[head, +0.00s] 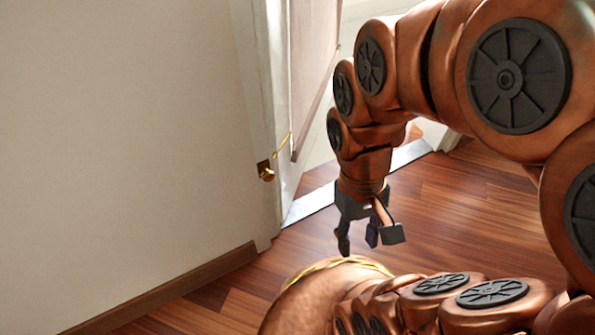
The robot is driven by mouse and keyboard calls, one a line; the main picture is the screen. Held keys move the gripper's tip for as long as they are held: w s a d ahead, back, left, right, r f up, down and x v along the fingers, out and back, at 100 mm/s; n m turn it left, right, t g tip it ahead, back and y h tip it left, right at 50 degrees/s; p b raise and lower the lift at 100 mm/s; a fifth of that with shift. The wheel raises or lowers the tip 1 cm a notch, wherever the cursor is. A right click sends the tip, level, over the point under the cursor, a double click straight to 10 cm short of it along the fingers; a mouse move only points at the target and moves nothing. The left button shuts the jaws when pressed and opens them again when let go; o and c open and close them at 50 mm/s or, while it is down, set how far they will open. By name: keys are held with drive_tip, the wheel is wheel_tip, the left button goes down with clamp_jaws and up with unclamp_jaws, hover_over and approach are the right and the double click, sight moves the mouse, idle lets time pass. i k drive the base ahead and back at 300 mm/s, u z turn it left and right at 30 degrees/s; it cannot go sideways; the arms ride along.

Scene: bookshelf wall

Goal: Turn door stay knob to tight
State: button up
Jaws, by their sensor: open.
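The door stay knob (267,175) is a small gold knob on a dark brass plate, fixed at the edge of the pale wall beside the door frame. A thin gold stay arm (283,144) runs from near it up to the door. The white door (308,75) stands ajar. My gripper (362,242) hangs below my copper arm, to the right of the knob and lower in the picture, pointing down. Its dark fingers are apart, with nothing between them. It is clear of the knob. Any tightness marking on the knob is too small to see.
The pale wall (120,130) fills the left side, with a brown baseboard (165,290) along its foot. A light metal threshold (310,204) crosses the doorway. The wooden floor (465,215) looks clear. My own arm covers much of the right side.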

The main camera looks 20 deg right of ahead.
sight(268, 176)
drive_tip(key=z, duration=2.45)
drive_tip(key=k, duration=1.9)
drive_tip(key=u, duration=1.9)
drive_tip(key=i, duration=0.5)
drive_tip(key=z, duration=0.1)
